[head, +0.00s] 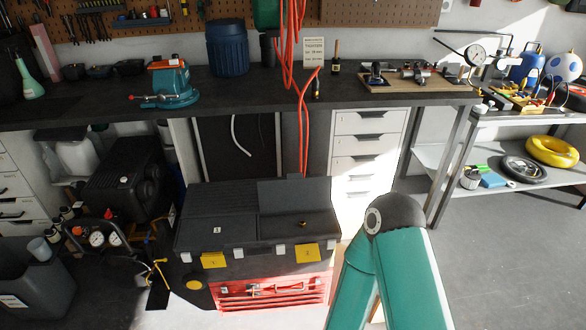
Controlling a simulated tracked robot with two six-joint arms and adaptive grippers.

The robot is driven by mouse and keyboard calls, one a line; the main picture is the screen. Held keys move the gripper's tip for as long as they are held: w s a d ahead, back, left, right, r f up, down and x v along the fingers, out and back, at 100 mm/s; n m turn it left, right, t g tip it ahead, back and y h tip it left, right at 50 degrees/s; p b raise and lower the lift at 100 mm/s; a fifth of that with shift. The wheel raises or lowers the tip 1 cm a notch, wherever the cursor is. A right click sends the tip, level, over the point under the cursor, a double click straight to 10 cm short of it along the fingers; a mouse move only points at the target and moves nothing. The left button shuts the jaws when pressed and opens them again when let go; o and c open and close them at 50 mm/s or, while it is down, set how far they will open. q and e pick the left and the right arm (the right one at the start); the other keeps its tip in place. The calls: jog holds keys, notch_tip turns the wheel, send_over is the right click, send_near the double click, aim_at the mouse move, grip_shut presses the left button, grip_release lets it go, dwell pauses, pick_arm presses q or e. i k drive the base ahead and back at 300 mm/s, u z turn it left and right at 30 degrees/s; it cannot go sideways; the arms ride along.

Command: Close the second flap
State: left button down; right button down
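The left flap (205,208) looks flat and carries a small white label. The right part has a panel (295,195) at the back and a dark area (280,228) in front with a small brass-coloured piece (303,224). Yellow tags (213,260) hang on the front edge. My teal arm shows at the lower right, but neither gripper is in view.
A red tool chest (272,290) is under the toolbox. A white drawer unit (368,150) stands behind on the right. Red hoses (304,130) hang down behind the toolbox. A black compressor (125,187) stands at left. The floor (505,265) at right is clear.

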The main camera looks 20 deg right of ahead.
aim_at(295, 192)
jog(key=u, duration=0.05)
jog(key=i, duration=0.85)
